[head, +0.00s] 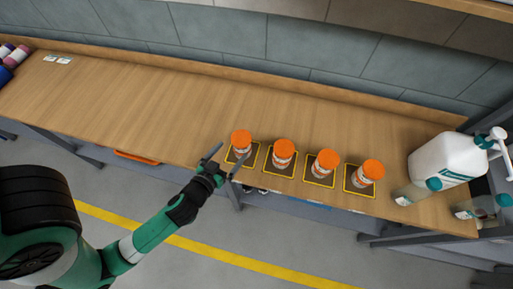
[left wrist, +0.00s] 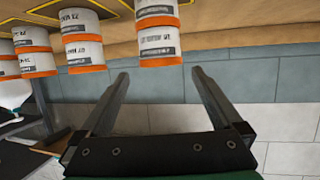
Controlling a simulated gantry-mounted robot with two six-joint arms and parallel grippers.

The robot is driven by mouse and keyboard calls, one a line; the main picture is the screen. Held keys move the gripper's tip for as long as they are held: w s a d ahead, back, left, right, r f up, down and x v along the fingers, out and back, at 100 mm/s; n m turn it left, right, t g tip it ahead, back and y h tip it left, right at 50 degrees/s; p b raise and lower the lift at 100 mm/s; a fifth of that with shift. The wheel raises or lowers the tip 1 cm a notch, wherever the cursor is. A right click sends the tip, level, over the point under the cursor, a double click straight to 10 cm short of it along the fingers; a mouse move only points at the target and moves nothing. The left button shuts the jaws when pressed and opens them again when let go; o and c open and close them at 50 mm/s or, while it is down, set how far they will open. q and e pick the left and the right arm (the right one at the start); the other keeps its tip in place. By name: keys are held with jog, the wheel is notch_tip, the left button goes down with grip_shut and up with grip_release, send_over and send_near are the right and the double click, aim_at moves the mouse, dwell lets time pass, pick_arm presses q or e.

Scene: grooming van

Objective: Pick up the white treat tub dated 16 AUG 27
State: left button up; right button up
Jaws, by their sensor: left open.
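Several white treat tubs with orange lids stand upright in a row on the bench, each on a dark yellow-edged square. In the head view they run from the leftmost tub (head: 241,143) through the second (head: 283,156) and third (head: 323,165) to the rightmost (head: 366,175). My left gripper (head: 225,157) is open and empty at the bench's front edge, close to the leftmost tub. In the left wrist view the tubs appear upside down; one tub (left wrist: 158,42) lies just beyond the open fingertips (left wrist: 160,73), roughly centred between them. The printed dates are too small to read surely. My right gripper is out of view.
A white jug (head: 447,160) with a pump and clear bottles (head: 410,194) stand at the bench's right end. Coloured bottles (head: 14,58) and small white cards (head: 57,59) lie at the far left. The bench (head: 130,100) between is clear. A tiled wall runs behind.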

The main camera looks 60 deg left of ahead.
aim_at(236, 146)
pick_arm(q)
jog(key=shift+s+f, duration=0.35)
jog(key=shift+f, duration=0.3)
jog(key=shift+r, duration=0.15)
jog(key=shift+w+a, duration=0.25)
jog(key=shift+w, duration=0.05)
jog(key=p+x, duration=0.1)
jog(key=x, duration=0.4)
jog(key=shift+w+a, duration=0.2)
jog(key=shift+w, duration=0.05)
jog(key=x, duration=0.5)
jog(key=shift+w+f, duration=0.25)
jog(key=shift+f, duration=0.05)
jog(key=c, duration=1.2)
